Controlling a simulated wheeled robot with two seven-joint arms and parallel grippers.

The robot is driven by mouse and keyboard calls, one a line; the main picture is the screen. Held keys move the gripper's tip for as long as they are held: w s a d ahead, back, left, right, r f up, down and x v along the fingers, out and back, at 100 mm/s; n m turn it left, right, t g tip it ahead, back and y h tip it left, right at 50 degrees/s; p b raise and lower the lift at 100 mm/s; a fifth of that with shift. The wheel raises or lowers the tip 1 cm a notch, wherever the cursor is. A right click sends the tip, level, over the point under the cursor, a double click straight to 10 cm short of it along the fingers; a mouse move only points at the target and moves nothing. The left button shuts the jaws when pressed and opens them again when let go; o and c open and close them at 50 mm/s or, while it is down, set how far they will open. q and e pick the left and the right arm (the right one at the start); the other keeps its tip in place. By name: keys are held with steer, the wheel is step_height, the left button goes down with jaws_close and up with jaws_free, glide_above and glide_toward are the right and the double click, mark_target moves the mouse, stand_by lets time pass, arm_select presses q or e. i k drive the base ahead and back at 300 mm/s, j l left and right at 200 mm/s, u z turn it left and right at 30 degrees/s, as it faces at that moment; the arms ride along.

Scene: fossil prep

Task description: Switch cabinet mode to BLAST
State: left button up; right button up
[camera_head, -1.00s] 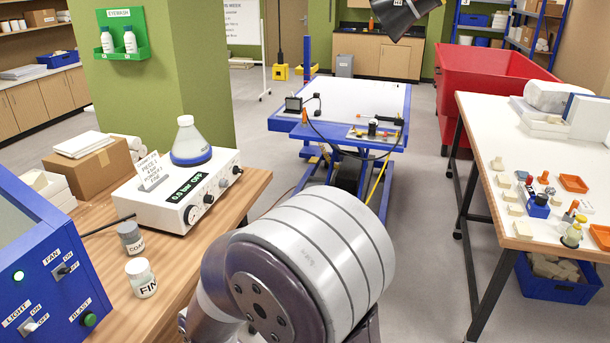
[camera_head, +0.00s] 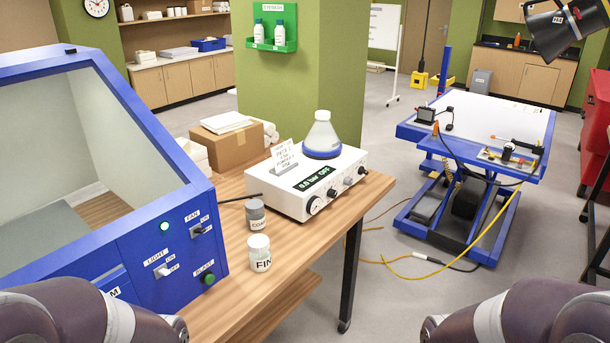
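The blue cabinet (camera_head: 140,245) stands on the wooden bench at the left, with a sloped window opening. Its front panel has a FAN switch (camera_head: 201,230), a LIGHT switch (camera_head: 163,271), a green BLAST button (camera_head: 209,279) and a lit green lamp (camera_head: 164,226). A label ending in "M" is partly hidden low on the front by my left arm. I cannot tell the switch positions surely. My arm links show at the bottom left and bottom right corners. Neither gripper is in view.
A white control box (camera_head: 305,185) reading "0.0 bar OFF" carries a flask (camera_head: 322,136). A blue lift table (camera_head: 480,125) is at the right. Cables lie on the floor.

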mark_target(361, 170)
steer(key=i+l, duration=0.7)
steer(key=l, duration=0.25)
steer(key=i+l, duration=0.3)
steer(key=l, duration=0.15)
steer(key=i+l, duration=0.7)
steer(key=l, duration=0.2)
steer(key=i+l, duration=0.35)
steer(key=l, duration=0.15)
steer(key=i+l, duration=0.35)
steer(key=l+u, duration=0.05)
steer(key=l, duration=0.05)
